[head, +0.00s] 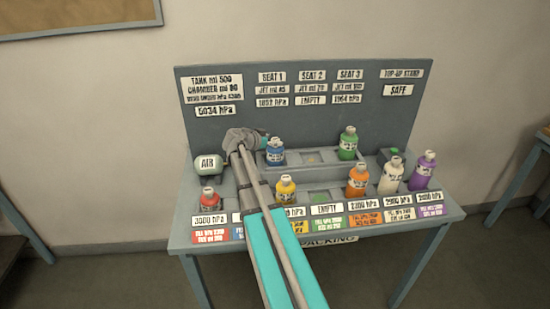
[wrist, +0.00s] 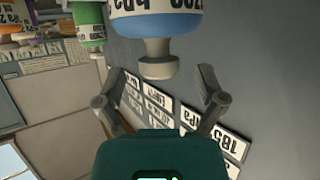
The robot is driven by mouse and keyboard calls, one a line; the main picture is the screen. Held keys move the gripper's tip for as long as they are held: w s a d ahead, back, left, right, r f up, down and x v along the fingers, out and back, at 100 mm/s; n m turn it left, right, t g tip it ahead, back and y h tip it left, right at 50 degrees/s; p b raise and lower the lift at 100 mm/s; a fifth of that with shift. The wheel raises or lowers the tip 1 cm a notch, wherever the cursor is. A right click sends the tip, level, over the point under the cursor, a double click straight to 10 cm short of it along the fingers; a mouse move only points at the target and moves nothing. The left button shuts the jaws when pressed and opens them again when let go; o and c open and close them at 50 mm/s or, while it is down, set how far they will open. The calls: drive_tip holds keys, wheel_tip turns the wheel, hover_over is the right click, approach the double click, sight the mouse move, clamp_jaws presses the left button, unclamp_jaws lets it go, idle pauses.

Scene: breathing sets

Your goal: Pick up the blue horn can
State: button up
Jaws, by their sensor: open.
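The blue horn can (head: 275,154) stands upright in the left seat of the raised grey seat block on the bench. In the wrist view the blue can (wrist: 155,22) shows upside down at the top, with its pale neck and cap pointing toward my gripper. My gripper (head: 258,137) is just left of the can's top in the head view. In the wrist view its two fingers (wrist: 160,88) are spread apart, with the cap just beyond and between them. Nothing is held. I cannot tell whether a finger touches the can.
A green can (head: 347,146) stands in the right seat; the middle seat (head: 312,158) is empty. Red (head: 209,200), yellow (head: 285,190), orange (head: 357,181), white (head: 391,177) and purple (head: 422,172) cans stand around. A grey panel (head: 300,115) rises behind. An AIR tank (head: 208,165) sits left.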

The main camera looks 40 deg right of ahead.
drive_tip(key=shift+d+f, duration=0.25)
drive_tip(key=shift+d, duration=0.4)
clamp_jaws()
idle(0.4)
